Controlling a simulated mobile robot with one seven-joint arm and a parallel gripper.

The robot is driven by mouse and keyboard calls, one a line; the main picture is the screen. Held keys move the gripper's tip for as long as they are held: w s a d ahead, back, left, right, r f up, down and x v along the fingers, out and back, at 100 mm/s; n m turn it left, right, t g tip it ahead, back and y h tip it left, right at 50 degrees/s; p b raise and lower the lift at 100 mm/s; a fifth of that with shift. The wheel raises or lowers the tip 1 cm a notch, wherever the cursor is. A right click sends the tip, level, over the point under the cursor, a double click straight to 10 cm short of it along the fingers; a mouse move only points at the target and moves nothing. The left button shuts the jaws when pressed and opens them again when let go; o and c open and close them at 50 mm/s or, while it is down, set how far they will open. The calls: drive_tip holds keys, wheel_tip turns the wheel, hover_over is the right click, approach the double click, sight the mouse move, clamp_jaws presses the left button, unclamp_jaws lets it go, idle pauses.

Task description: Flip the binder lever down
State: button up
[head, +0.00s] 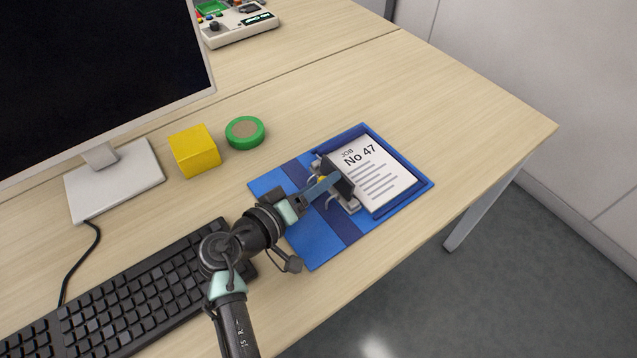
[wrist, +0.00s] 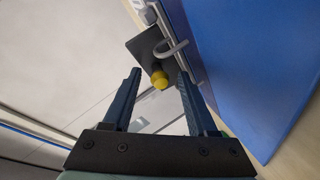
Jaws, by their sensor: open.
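The blue binder (head: 318,243) lies open on the desk, with a printed sheet marked "No 47" (head: 375,180) on its right side. A metal ring mechanism (head: 349,205) runs along its middle, and a dark plate (head: 340,177) stands up there. In the wrist view, my gripper (wrist: 158,76) is open. The dark plate (wrist: 148,48) and a curved ring (wrist: 172,49) are just beyond; contact cannot be told.
A black keyboard (head: 130,300) lies under and left of my arm. A yellow block (head: 194,150) and a green round object (head: 245,132) stand behind the binder. A monitor (head: 100,70) is at the left. The desk right of the binder is clear to its edge.

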clamp_jaws()
drive_tip(key=shift+r, duration=0.1)
